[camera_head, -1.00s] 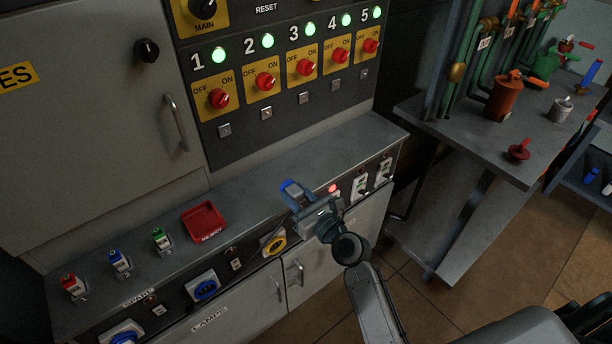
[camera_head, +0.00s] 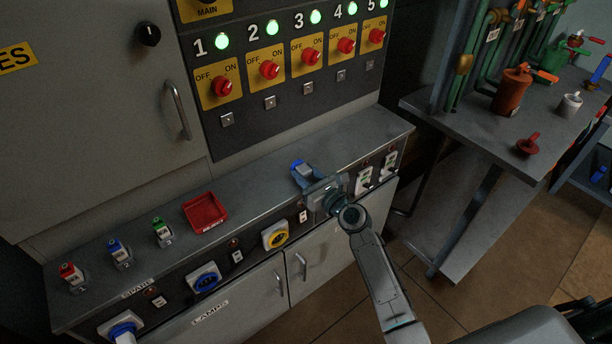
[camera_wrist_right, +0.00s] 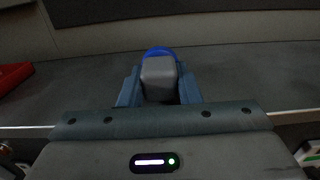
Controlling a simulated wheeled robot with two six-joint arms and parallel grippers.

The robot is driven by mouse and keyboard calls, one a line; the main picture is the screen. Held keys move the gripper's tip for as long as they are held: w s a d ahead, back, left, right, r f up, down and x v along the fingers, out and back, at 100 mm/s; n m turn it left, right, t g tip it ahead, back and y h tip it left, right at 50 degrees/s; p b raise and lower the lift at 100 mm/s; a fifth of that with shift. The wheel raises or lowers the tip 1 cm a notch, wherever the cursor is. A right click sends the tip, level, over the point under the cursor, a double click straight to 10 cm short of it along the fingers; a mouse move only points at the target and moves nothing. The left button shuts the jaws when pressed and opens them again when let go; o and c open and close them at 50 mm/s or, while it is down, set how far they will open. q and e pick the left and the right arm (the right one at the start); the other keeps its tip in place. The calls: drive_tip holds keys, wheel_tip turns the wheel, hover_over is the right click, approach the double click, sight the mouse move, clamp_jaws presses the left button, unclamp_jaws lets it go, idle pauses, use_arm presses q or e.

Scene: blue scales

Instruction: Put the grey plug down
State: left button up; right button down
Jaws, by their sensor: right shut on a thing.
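My right gripper (camera_head: 306,178) is shut on the grey plug, over the grey ledge (camera_head: 265,175) of the panel cabinet. In the right wrist view, the grey plug (camera_wrist_right: 158,77) sits between the two fingers, its blue end (camera_wrist_right: 159,52) pointing away from me. In the head view the blue end (camera_head: 297,165) shows just beyond the fingertips. The plug is low over the ledge; whether it touches the surface I cannot tell. My left gripper is not in view.
A red tray (camera_head: 205,212) lies on the ledge, left of the gripper. Several coloured plugs stand farther left, including a green one (camera_head: 162,231). Sockets line the front face, including a yellow one (camera_head: 275,235). The ledge between tray and gripper is clear.

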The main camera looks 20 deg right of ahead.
drive_tip(key=shift+f, duration=0.15)
drive_tip(key=c, duration=1.1)
unclamp_jaws()
drive_tip(key=shift+o, duration=0.2)
